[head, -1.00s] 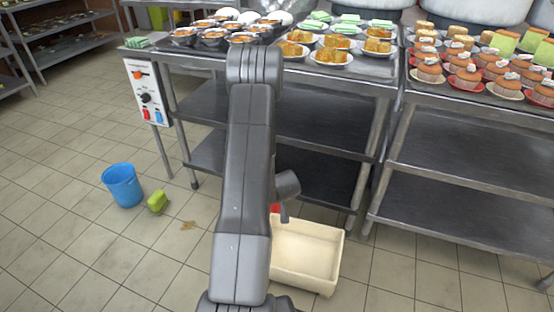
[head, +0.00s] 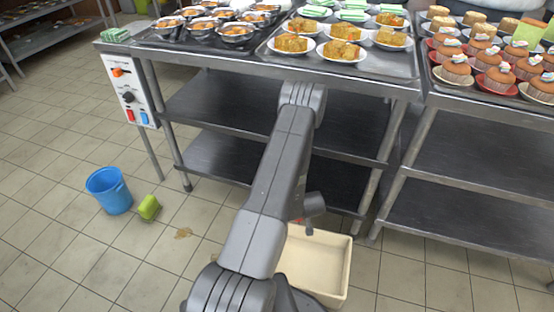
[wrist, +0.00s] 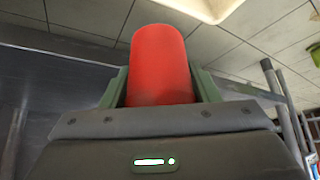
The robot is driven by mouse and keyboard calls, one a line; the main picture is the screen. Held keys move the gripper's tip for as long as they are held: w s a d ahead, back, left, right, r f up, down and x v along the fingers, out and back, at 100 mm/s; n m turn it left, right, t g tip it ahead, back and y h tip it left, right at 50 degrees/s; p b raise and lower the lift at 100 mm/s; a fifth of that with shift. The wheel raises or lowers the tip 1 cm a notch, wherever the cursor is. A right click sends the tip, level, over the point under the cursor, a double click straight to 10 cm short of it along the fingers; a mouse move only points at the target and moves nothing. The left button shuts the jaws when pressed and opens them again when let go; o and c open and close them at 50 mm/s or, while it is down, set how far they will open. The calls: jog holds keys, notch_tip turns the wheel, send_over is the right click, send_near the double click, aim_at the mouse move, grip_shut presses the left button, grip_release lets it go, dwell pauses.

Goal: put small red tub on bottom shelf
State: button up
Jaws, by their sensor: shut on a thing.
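The small red tub (wrist: 160,62) stands out in the wrist view, held between the two green-grey fingers of my gripper (wrist: 160,84). The gripper is shut on it. In the head view my arm hides most of the tub and gripper; only a sliver of red shows beside the forearm, above the cream bin. The bottom shelf (head: 222,158) of the left steel table is dark and bare where it shows. My arm covers part of it. The right table also has a bottom shelf (head: 460,222), which looks empty.
An open cream bin (head: 322,268) stands on the floor in front of the left table. Table legs and the middle shelf (head: 205,103) bound the shelf space.

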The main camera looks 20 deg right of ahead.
jog(key=w, duration=0.4)
jog(key=w+b, duration=0.1)
jog(key=w, duration=0.4)
jog(key=w+b, duration=0.1)
jog(key=w, duration=0.3)
jog(key=shift+w+d, duration=0.15)
jog(key=shift+d, duration=0.2)
jog(key=w, duration=0.4)
jog(key=shift+d+f+b, duration=0.15)
jog(key=shift+f+b, duration=0.15)
jog(key=shift+f, duration=0.4)
jog(key=shift+f+b, duration=0.15)
jog(key=shift+b, duration=0.2)
jog(key=o, duration=1.1)
